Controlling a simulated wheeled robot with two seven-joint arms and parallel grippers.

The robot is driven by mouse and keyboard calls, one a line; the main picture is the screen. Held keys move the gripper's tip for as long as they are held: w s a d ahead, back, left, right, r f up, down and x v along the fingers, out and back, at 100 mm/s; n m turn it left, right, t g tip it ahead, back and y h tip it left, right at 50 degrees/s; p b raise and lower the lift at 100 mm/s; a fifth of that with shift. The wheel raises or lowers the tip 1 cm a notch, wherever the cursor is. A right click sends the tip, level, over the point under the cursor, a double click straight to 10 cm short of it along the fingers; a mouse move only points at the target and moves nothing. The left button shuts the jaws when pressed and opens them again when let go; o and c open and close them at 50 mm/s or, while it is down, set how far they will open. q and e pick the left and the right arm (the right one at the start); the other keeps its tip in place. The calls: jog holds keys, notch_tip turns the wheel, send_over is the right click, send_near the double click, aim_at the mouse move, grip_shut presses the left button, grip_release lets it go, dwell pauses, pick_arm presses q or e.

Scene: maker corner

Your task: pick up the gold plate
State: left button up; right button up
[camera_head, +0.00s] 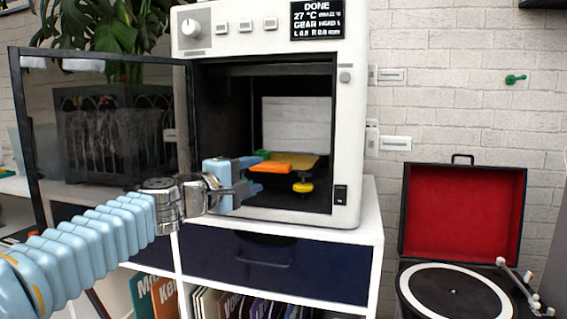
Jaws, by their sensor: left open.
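The gold plate (304,161) lies flat inside the open white printer (352,120), on the platform in its chamber. An orange piece (272,168) and a small green piece (262,154) are on or beside its left part. I cannot tell whether they touch it. My left gripper (257,174) reaches in through the printer's front opening from the left. It is open, with its light blue fingers just left of the plate and near the orange piece. My right gripper is out of view.
A yellow knob (302,187) sits below the plate's front. The glass door (110,120) stands open at left, behind my arm. The printer stands on a white cabinet (368,212) with a dark blue drawer (265,262). A record player (455,290) stands at right.

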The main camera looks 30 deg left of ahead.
aim_at(275, 170)
pick_arm(q)
jog(key=w, duration=0.5)
jog(key=shift+w+d, duration=0.2)
jog(key=shift+d, duration=0.05)
jog(key=w, duration=0.3)
jog(key=w+p, duration=0.1)
jog(key=w, duration=0.1)
jog(key=shift+w+d+f, duration=0.1)
jog(key=shift+d+f, duration=0.1)
jog(key=shift+f, duration=0.1)
jog(key=shift+c, duration=0.5)
grip_shut()
